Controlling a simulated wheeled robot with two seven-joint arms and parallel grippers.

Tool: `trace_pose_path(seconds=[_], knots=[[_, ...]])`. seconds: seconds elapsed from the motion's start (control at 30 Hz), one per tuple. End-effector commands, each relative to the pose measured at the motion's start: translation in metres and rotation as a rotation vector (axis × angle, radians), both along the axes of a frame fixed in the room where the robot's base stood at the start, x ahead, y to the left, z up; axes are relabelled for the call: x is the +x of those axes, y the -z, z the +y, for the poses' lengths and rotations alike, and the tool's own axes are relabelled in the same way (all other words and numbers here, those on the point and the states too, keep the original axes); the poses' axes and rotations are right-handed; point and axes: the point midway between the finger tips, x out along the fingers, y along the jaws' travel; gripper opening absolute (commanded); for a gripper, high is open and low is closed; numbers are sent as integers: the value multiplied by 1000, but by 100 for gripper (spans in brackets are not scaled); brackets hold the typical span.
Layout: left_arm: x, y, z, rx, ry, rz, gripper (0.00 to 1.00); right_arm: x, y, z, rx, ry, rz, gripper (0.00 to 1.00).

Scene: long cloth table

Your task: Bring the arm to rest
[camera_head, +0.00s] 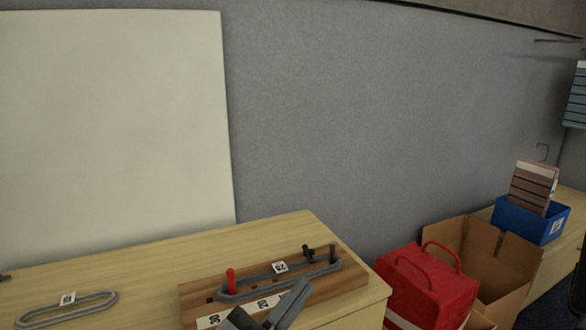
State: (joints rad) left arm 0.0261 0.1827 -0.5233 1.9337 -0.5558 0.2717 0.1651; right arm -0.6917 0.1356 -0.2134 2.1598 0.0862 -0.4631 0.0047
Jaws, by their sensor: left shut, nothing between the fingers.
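My left gripper (288,303) shows at the bottom edge, in front of the wooden board (190,291). Its grey fingers are shut with nothing held, and the rest of the arm is cut off by the frame. A grey loop (262,278) with a white tag lies on the board, by a red peg (231,281) and a dark post (332,252). A black knob (309,253) stands near the loop's far side. The gripper covers part of the board's front and its numbered labels. My right gripper is not in view.
A second tagged loop (66,309) lies on the light wood table (150,262) at the left. Beyond the table's right edge are a red bag (430,290), an open cardboard box (485,262) and a blue bin (530,217). A white panel (110,120) is on the grey wall.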

Motion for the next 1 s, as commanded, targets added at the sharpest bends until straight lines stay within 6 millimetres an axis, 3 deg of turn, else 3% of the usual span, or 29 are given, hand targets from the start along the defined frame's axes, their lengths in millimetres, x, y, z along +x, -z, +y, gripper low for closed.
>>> trace_pose_path(seconds=[0.03,0.13,0.2,0.3,0.4,0.5,0.6,1.0], knots=[[1,33,25,-49,-86,185,0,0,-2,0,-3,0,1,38],[-9,97,67,-109,-223,501,0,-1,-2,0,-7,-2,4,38],[-27,139,90,-133,-297,703,0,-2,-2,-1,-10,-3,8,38],[-61,189,115,-153,-370,948,0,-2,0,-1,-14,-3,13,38],[-94,223,130,-161,-414,1131,0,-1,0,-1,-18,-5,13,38],[-117,241,138,-165,-435,1241,0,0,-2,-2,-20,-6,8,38],[-128,249,141,-166,-443,1293,0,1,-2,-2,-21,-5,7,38],[-128,249,141,-166,-443,1295,0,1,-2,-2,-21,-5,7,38]])
